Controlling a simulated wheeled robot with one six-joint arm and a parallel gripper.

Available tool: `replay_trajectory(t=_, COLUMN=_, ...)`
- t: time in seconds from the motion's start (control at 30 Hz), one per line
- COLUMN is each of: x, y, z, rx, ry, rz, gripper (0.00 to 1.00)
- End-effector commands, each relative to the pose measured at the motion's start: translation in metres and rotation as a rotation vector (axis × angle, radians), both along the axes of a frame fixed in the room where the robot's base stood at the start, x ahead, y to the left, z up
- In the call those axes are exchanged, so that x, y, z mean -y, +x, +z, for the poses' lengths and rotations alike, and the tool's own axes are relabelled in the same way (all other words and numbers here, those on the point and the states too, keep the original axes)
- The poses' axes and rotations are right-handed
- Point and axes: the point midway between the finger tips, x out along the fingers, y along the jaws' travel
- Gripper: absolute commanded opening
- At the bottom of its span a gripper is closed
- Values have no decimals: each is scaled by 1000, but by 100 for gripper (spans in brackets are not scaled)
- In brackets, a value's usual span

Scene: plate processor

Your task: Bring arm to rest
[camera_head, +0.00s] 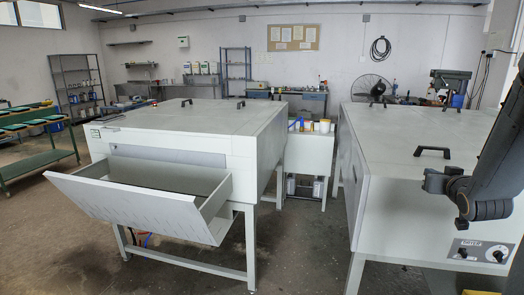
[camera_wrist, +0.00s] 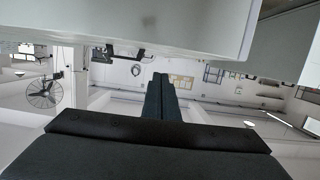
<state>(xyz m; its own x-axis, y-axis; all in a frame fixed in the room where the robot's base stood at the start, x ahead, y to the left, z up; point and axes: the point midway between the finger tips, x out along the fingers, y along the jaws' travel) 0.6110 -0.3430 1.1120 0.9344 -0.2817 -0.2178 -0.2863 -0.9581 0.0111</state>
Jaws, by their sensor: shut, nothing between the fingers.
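My gripper (camera_wrist: 160,78) shows in the wrist view as two dark fingers pressed together, with nothing between them. They point away from the dark gripper body at the bottom of that view. The wrist view is upside down. In the head view my dark arm (camera_head: 487,190) is folded at the right edge, in front of the right-hand white machine (camera_head: 400,150). The fingers cannot be made out clearly there.
A white plate processor (camera_head: 190,125) stands left of centre with its front flap (camera_head: 140,205) tilted open. A small white side table (camera_head: 308,150) with bottles stands between the machines. A green rack (camera_head: 35,160) is at far left. The floor at front left is clear.

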Motion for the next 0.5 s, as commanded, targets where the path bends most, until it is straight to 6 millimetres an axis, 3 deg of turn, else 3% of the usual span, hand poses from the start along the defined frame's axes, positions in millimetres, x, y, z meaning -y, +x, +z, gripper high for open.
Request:
replay_trajectory(t=0.27, x=-82, y=-7, z=-41, rx=-259, ry=54, rz=26, gripper=0)
replay_trajectory(t=0.37, x=-131, y=-25, z=-64, rx=-416, ry=82, rz=48, gripper=0)
replay_trajectory(t=0.5, x=-206, y=-75, z=-96, rx=-671, ry=124, rz=97, gripper=0)
